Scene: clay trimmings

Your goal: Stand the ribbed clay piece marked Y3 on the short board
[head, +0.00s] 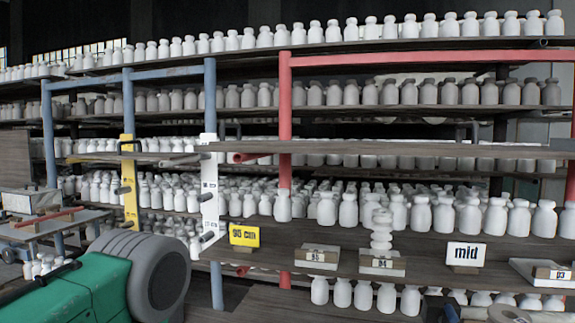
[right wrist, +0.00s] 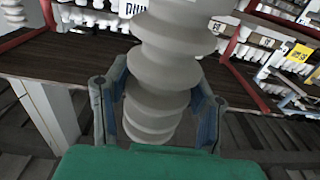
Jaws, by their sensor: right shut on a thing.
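A pale grey ribbed clay piece (right wrist: 165,65) fills the middle of the right wrist view. My right gripper (right wrist: 157,98) is shut on it, with one blue-grey finger on each side. Its top runs out of the picture, and I see no Y3 mark on it. In the head view a white ribbed piece (head: 381,232) stands upright on a small board (head: 367,269) with a card that seems to read P4. A similar small board (head: 305,263) to its left looks empty. I cannot tell which is the short board. My left gripper is not in view.
Another board (head: 530,268) with a card lies at the right. Rows of white bottles crowd behind. A red post (head: 285,110) rises in front of the shelves.

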